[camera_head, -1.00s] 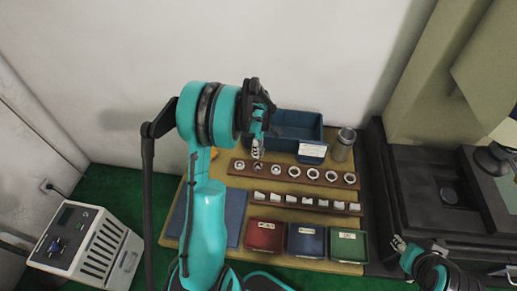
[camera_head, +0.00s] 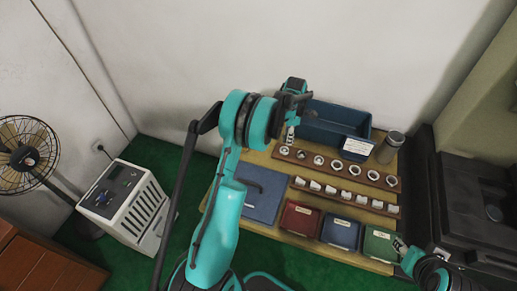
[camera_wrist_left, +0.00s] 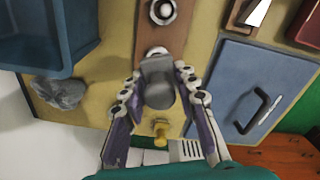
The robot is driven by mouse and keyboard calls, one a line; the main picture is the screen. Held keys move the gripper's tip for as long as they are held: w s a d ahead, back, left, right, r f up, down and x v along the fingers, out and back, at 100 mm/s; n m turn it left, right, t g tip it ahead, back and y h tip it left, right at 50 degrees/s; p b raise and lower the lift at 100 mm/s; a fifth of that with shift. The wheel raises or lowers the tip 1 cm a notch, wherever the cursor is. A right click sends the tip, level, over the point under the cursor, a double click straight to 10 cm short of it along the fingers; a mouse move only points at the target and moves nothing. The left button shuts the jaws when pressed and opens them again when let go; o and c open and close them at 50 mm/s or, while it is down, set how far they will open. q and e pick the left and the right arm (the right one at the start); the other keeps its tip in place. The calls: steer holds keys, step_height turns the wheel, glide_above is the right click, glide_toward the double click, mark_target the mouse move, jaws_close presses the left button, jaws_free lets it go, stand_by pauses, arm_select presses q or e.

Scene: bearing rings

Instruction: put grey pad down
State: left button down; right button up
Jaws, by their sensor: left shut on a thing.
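My left gripper (camera_head: 291,132) is over the left end of the upper ring rack (camera_head: 335,169). In the left wrist view its two fingers (camera_wrist_left: 158,100) are closed on a grey pad (camera_wrist_left: 158,88), which lies between them. The pad covers part of a ring at the end of the rack (camera_wrist_left: 181,30). I cannot tell whether the pad touches anything below it. My right gripper (camera_head: 405,252) is at the lower right by the green bin, and its jaw opening is unclear.
A blue open tray (camera_head: 330,125) stands behind the rack, with a metal cylinder (camera_head: 390,147) on its right. A crumpled grey thing (camera_wrist_left: 60,92) lies near the tray. A blue flat panel with a handle (camera_head: 252,197) and red (camera_head: 299,219), blue (camera_head: 340,232) and green (camera_head: 380,244) bins are in front.

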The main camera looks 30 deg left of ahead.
arm_select(q)
steer(key=a+f, duration=0.2)
steer(key=a, duration=0.1)
steer(key=a+f+b, duration=0.1)
steer(key=a, duration=0.2)
steer(key=a+f+b, duration=0.1)
steer(key=a+f, duration=0.1)
steer(key=a, duration=0.1)
steer(key=shift+s+f, duration=0.3)
steer(key=shift+s, duration=0.1)
steer(key=shift+f+b, duration=1.15)
steer(key=shift+f, duration=0.85)
steer(key=shift+r, duration=0.1)
steer(key=shift+f, duration=0.3)
steer(key=shift+s+d+f+b, duration=0.1)
steer(key=shift+s+f+b, duration=0.15)
steer(key=shift+b, duration=0.25)
